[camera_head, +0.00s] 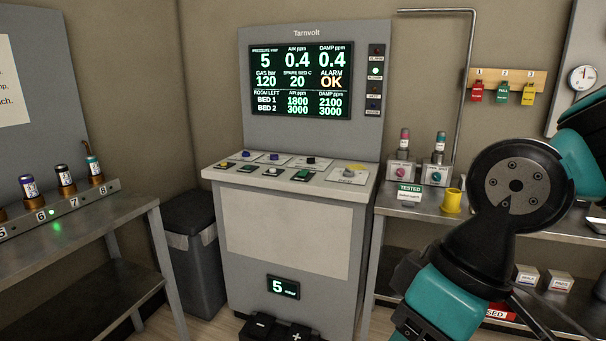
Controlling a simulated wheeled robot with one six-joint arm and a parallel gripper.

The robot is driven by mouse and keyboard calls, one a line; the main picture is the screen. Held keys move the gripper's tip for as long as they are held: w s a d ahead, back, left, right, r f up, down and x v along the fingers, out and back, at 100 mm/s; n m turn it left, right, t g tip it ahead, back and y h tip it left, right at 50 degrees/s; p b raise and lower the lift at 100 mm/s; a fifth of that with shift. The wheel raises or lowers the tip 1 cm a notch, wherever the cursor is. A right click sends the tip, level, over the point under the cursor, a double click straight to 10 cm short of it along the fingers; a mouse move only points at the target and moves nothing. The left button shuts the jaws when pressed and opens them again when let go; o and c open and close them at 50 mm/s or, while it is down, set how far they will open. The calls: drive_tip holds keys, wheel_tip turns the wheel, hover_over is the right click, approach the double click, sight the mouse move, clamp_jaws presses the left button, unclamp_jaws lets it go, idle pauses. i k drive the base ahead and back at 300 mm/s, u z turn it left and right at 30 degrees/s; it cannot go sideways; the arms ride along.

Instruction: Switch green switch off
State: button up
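The grey Tarnvolt console (285,240) stands in the middle, with a sloping panel of small switches and knobs. A small green switch (302,175) sits in the front row of that panel, right of the middle. Another small greenish control (248,168) is in the same row further left. They are too small to tell whether either is on or off. My arm comes in at the right and bends down toward the bottom edge, apart from the panel. My gripper's fingertips cannot be made out in this view.
A lit display (300,80) above the panel reads ALARM OK. A steel bench (480,220) at the right holds a yellow cup (452,201) and two small valve boxes. A bench with vials (80,250) is at the left, a dark bin (190,250) beside the console. Foot pedals (275,328) are below.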

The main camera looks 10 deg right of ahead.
sight(303, 173)
drive_tip(key=u, duration=0.35)
drive_tip(key=i, duration=2.3)
drive_tip(key=z, duration=0.2)
